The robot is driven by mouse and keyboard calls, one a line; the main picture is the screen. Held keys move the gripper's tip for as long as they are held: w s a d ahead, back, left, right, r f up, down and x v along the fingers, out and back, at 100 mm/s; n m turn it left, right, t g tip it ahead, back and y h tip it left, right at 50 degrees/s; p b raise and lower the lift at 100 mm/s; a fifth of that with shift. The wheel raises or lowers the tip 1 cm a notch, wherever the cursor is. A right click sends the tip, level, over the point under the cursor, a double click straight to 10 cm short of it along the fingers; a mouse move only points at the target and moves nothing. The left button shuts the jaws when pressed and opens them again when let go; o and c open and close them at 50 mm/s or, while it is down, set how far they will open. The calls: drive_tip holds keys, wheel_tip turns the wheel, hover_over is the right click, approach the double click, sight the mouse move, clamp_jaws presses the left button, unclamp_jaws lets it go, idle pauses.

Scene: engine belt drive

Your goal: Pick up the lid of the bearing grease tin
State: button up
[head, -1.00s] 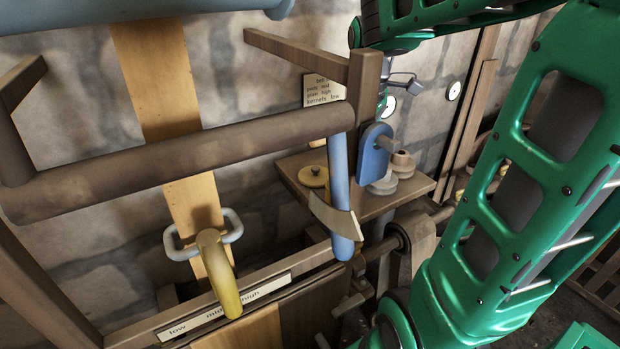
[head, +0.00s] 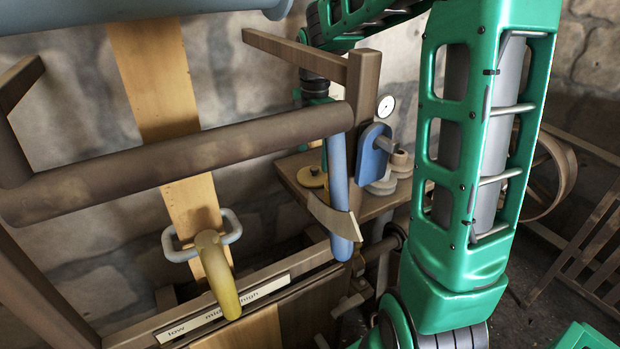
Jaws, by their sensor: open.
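A round yellow lid with a small knob (head: 312,178) sits low on the wooden shelf (head: 362,206) behind the roller, at its left part. I cannot tell how much of the grease tin is under it. The blue lever partly crosses the view close to its right side. My arm's wrist comes down behind the wooden post, above the lid's part of the shelf. My gripper's jaws are hidden behind the brown roller, so their distance from the lid does not show.
A yellow curved handle (head: 217,270) is at the lower left.

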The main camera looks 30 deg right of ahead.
sight(314, 167)
drive_tip(key=shift+w+d+f, duration=0.15)
drive_tip(key=shift+f, duration=2.6)
drive_tip(key=c, duration=0.8)
